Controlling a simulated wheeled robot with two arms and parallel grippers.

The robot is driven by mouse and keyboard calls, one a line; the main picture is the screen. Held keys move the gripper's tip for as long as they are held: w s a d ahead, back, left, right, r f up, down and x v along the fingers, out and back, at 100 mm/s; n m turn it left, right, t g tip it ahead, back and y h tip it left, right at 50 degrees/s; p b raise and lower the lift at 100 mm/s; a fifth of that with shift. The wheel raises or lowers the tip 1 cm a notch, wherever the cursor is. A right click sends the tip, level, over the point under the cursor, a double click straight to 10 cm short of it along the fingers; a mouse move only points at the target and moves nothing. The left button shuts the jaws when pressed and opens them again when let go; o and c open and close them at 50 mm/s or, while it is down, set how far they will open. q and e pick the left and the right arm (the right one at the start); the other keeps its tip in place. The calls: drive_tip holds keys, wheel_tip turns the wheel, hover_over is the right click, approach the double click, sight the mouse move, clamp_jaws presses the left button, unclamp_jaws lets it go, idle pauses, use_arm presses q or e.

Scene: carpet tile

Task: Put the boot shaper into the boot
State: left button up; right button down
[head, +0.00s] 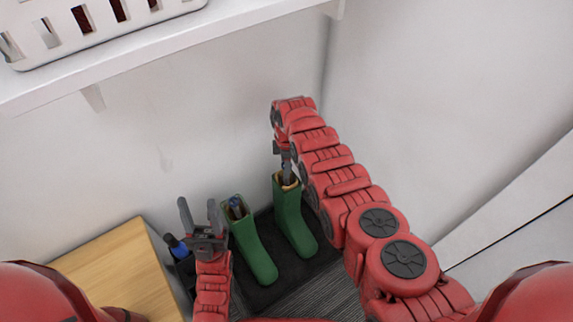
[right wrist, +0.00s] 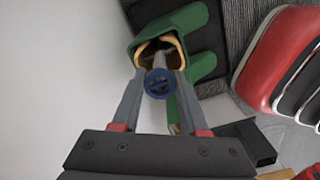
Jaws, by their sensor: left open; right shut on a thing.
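Two green boots stand side by side on a dark mat (head: 258,292). My right gripper (head: 284,160) is above the right boot (head: 293,222), shut on a boot shaper (right wrist: 159,84) with a blue round end. In the right wrist view its grey shaft points into the tan-lined opening of the boot (right wrist: 200,18); the lower end is hidden. The left boot (head: 254,252) has a blue-and-grey piece (head: 236,205) in its opening, which looks like another shaper. My left gripper (head: 197,203) is open and empty, left of the left boot.
A dark item with a blue part (head: 177,246) stands between the wooden top (head: 115,262) and my left gripper. A white shelf (head: 150,48) with a white basket (head: 95,30) hangs at upper left. Walls are close behind and right of the boots.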

drive_tip(key=shift+w+f+b, duration=0.1)
drive_tip(key=shift+f+b, duration=1)
drive_tip(key=shift+f, duration=0.2)
drive_tip(key=shift+c, duration=1.8)
unclamp_jaws()
drive_tip(key=shift+r+p, duration=0.45)
wheel_tip(320, 180, up, 6)
drive_tip(key=shift+f+p, duration=0.25)
drive_tip(key=shift+p, duration=1)
wheel_tip(320, 180, up, 11)
drive_tip(key=p, duration=0.1)
